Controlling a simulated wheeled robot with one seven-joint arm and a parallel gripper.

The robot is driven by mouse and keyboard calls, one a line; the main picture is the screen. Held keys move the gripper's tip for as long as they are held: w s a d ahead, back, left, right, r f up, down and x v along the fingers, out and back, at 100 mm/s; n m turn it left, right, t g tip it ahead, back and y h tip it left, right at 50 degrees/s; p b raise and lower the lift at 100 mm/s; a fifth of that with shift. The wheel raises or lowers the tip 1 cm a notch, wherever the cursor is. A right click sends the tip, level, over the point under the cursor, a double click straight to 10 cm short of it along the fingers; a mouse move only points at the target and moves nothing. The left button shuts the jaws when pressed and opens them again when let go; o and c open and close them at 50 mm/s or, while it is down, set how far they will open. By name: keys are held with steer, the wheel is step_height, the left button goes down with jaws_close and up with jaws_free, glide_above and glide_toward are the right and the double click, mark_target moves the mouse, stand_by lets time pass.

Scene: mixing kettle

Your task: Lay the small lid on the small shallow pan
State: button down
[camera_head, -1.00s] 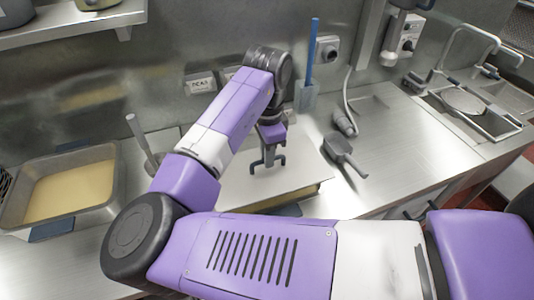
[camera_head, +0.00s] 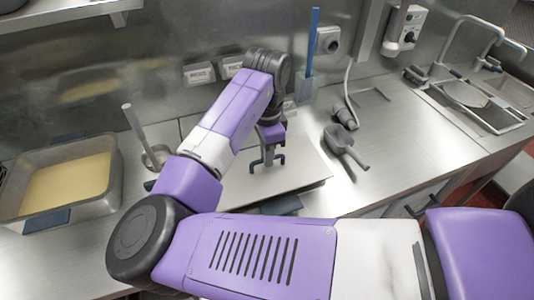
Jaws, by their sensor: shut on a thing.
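My gripper (camera_head: 267,163) is shut on the handle of a flat, pale grey, rectangular lid (camera_head: 300,176) in the middle of the counter. The lid looks about level. Beneath its front edge a dark blue handle (camera_head: 282,205) sticks out, apparently of the small shallow pan; the lid hides the rest of that pan. I cannot tell whether the lid touches the pan's rim. My arm covers the lid's left part.
A larger metal pan (camera_head: 113,180) with yellow contents stands at the left. A grey scoop (camera_head: 345,149) lies right of the lid. A blue-handled tool (camera_head: 312,45) stands at the back wall. The sink (camera_head: 480,115) is far right; the counter before it is clear.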

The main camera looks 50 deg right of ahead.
stand_by(0.4)
steer(key=shift+f+b, duration=0.75)
steer(key=shift+f, duration=0.45)
steer(key=shift+f, duration=0.15)
steer(key=c, duration=1.4)
jaws_free()
steer(key=shift+o, duration=0.3)
steer(key=o, duration=0.4)
steer(key=shift+o, duration=0.2)
